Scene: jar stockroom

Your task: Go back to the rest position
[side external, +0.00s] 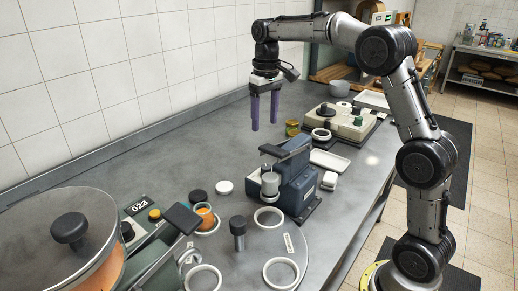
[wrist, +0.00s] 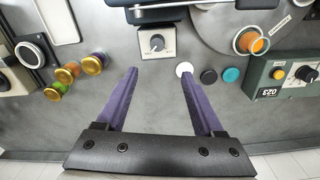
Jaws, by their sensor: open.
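My gripper (side external: 264,126) hangs with its purple fingers pointing down, well above the grey worktop (side external: 150,160). In the wrist view the two fingers (wrist: 158,72) stand wide apart with nothing between them, so it is open and empty. It touches nothing that I can see. In the side view it is up and left of the blue-grey press (side external: 299,184), toward the tiled wall.
A knob box (wrist: 156,42) shows ahead of the fingers. A white lid (wrist: 184,69), black lid (wrist: 208,76) and teal lid (wrist: 231,75) lie right of it. Gold-lidded jars (wrist: 75,75) are left. A large lidded pot (side external: 85,235) stands near left.

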